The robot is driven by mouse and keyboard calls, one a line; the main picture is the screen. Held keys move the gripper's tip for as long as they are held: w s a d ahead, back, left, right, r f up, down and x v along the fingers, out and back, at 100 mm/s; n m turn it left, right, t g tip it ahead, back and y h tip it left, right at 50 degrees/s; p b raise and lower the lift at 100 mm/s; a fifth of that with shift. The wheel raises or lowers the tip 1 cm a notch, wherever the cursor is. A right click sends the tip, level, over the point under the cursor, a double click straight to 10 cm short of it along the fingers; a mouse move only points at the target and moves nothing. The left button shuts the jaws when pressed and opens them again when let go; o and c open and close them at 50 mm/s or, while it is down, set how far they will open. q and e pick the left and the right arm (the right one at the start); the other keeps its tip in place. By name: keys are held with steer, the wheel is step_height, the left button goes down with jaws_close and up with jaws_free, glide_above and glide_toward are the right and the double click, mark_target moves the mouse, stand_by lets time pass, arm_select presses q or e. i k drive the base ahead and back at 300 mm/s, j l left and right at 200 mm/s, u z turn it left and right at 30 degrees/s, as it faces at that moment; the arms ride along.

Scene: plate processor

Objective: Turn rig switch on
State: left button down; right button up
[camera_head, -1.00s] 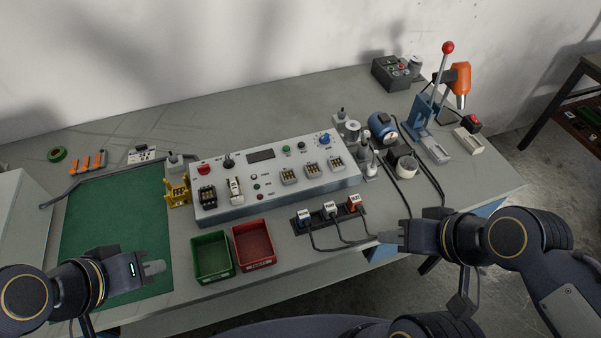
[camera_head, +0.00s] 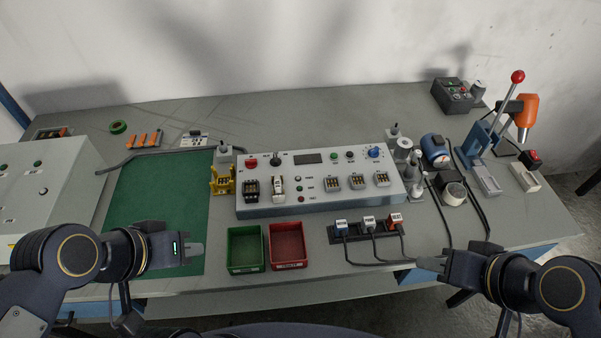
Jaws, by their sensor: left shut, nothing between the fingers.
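A light grey control console (camera_head: 228,206) stands mid-table. Its sloped top bears a black toggle lever (camera_head: 276,160), a white switch-like part (camera_head: 278,188), a red button (camera_head: 251,163), a blue knob (camera_head: 374,152) and a dark display (camera_head: 308,158). Labels are too small to read, so I cannot tell which control is the rig switch or its state. My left gripper (camera_head: 192,254) is shut and empty over the green mat's front right corner, apart from the console. My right gripper (camera_head: 430,264) is at the table's front edge, right of the plugs; its finger gap is unclear.
A green bin (camera_head: 231,268) and a red bin (camera_head: 273,267) stand before the console. A black strip (camera_head: 354,238) with three plugs and cables lies right of them. A lever press (camera_head: 480,141) stands at right, a grey cabinet (camera_head: 25,165) at left. The green mat (camera_head: 150,205) is mostly bare.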

mark_target(250, 163)
steer(key=i+j+u, duration=0.1)
steer(key=u, duration=0.35)
steer(key=i+j+u, duration=0.15)
steer(key=u, duration=0.3)
steer(key=i+j, duration=0.05)
steer(key=j, duration=0.05)
